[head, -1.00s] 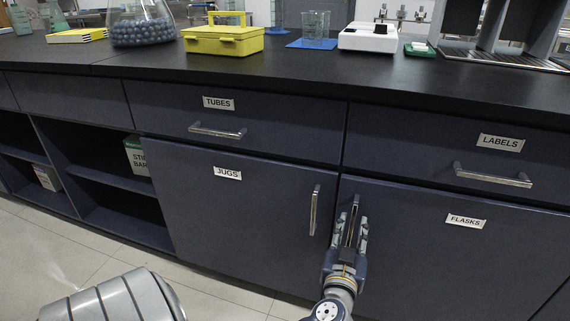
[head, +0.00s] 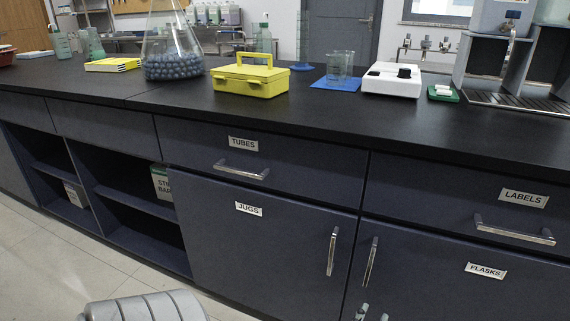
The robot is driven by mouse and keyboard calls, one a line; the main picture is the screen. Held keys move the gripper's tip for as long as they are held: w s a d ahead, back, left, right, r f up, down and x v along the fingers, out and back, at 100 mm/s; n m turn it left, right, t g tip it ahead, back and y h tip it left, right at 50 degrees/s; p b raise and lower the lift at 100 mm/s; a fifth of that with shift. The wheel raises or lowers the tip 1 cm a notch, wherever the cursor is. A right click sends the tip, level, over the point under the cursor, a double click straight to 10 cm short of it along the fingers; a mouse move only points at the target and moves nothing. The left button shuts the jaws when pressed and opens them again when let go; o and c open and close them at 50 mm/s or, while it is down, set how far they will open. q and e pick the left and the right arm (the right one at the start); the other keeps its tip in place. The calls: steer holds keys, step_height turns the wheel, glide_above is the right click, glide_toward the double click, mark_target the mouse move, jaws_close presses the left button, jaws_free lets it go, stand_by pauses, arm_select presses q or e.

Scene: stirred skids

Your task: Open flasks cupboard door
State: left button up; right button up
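The flasks cupboard door (head: 455,300) is a dark blue-grey panel with a white FLASKS label (head: 486,271). It looks shut, flush with the cabinet front. Its upright metal handle (head: 370,262) is near the door's left edge. My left gripper (head: 373,315) shows only as two fingertips at the bottom edge of the head view. The tips are apart, just below the handle's lower end, with no visible contact. The rest of this gripper is out of frame. My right gripper is not in view.
The jugs door (head: 262,245) with its own upright handle (head: 332,251) is close on the left. The labels drawer handle (head: 514,230) sticks out above the flasks door. Open shelves (head: 125,200) are further left. The black worktop (head: 330,122) carries glassware and a yellow box (head: 250,80).

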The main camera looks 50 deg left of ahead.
arm_select(q)
steer(key=s+d+f+m+g+h+p, duration=0.2)
steer(key=s+f+g+p, duration=0.15)
steer(key=f+p, duration=0.3)
steer(key=s+d+f+m+g+h+p, duration=0.2)
steer(key=s+f+m+h+p, duration=0.15)
steer(key=f+p, duration=0.3)
steer(key=s+f+g+p, duration=0.2)
steer(key=s+p, duration=0.3)
steer(key=s, duration=0.4)
steer(key=s+f+g+h+p, duration=0.1)
steer(key=s+f+g+p, duration=0.2)
steer(key=s+p, duration=0.3)
steer(key=shift+s+a+f+m, duration=0.35)
steer(key=shift+s+f, duration=0.1)
steer(key=shift+s, duration=1.4)
